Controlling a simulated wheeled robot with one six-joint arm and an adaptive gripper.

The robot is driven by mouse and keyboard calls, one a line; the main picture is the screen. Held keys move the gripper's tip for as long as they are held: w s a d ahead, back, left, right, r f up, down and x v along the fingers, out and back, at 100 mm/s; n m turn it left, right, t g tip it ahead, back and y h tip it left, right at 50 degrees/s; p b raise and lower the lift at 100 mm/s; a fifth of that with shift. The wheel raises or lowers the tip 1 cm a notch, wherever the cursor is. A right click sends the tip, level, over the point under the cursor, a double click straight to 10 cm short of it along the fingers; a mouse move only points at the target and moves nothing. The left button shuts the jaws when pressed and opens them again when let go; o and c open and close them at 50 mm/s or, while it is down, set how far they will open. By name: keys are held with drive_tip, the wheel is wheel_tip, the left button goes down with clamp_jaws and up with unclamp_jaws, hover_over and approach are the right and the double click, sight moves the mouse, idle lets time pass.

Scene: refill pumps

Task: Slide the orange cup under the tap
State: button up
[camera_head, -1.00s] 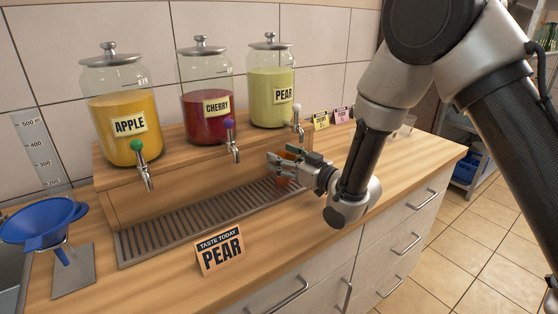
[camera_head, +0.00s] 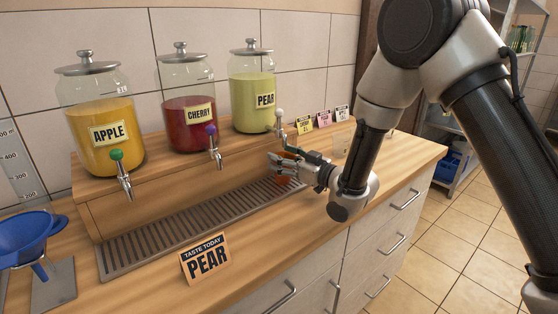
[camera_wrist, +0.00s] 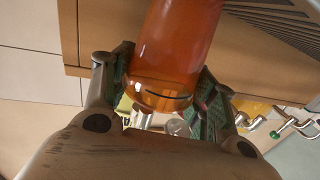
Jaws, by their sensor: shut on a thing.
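The orange cup (camera_head: 285,180) is mostly hidden by my gripper in the head view. In the wrist view the translucent orange cup (camera_wrist: 175,45) sits between both fingers. My gripper (camera_head: 283,163) is shut on it, low over the right end of the drip tray (camera_head: 160,236). The pear tap (camera_head: 281,127) has a white knob and hangs from the green jar (camera_head: 253,92) labelled PEAR. In the head view the gripper's fingers are below this tap. I cannot tell whether the cup is exactly under the spout.
The cherry tap (camera_head: 214,150) and apple tap (camera_head: 121,175) are to the left. A "TASTE TODAY PEAR" sign (camera_head: 206,259) stands in front of the tray. A clear glass (camera_head: 341,146) and small cards (camera_head: 324,119) stand behind the gripper. A blue funnel (camera_head: 30,238) is at far left.

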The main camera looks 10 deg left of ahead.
drive_tip(key=shift+w+d, duration=0.2)
drive_tip(key=o, duration=1)
drive_tip(key=shift+o, duration=0.2)
